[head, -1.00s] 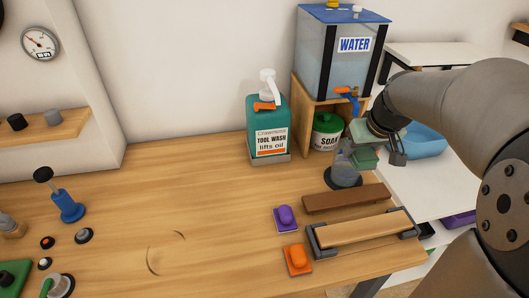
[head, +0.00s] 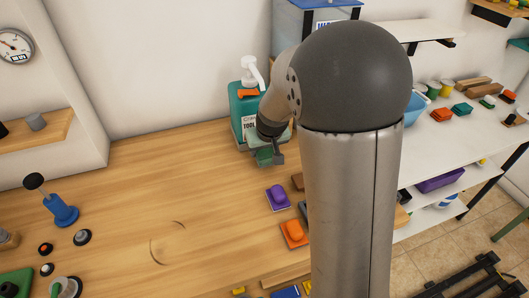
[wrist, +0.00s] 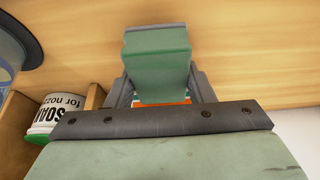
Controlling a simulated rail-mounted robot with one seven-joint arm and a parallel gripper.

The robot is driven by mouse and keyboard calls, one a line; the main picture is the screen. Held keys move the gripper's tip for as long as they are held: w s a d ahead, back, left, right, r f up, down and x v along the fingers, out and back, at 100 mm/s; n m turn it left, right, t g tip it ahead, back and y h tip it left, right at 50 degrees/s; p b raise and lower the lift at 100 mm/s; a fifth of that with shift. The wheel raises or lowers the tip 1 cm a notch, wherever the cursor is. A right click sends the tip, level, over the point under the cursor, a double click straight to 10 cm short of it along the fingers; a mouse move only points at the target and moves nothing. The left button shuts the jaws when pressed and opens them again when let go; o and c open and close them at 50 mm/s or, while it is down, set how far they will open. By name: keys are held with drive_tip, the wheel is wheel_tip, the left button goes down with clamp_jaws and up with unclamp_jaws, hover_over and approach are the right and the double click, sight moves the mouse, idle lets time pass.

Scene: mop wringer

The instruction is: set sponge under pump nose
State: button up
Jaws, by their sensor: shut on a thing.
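The teal tool wash bottle (head: 241,101) stands at the back of the bench against the wall. Its white pump head and nose (head: 253,72) are on top, above an orange collar. My gripper (head: 266,151) is in front of the bottle's lower right, pointing down, and hides part of its label and base. It is shut on a green block-shaped sponge (head: 265,160). I cannot tell whether the sponge touches the bench or lies directly below the nose.
A purple block (head: 278,195) and an orange block (head: 293,233) lie to the front right. My arm hides the right side of the bench. The bench middle is clear.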

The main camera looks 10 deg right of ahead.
drive_tip(key=shift+f, duration=1.05)
drive_tip(key=shift+d, duration=0.1)
drive_tip(key=shift+f, duration=0.15)
drive_tip(key=o, duration=1)
drive_tip(key=shift+o, duration=0.2)
drive_tip(key=shift+r, duration=0.35)
drive_tip(key=v, duration=1.1)
drive_tip(key=s+f+g, duration=0.1)
drive_tip(key=s, duration=0.7)
drive_tip(key=s+f+g, duration=0.1)
drive_tip(key=s, duration=0.7)
drive_tip(key=s+a+f+g, duration=0.1)
drive_tip(key=s+g, duration=0.1)
drive_tip(key=s, duration=0.6)
drive_tip(key=shift+a+f+m, duration=0.15)
drive_tip(key=shift+f+m, duration=0.15)
drive_tip(key=shift+m, duration=0.1)
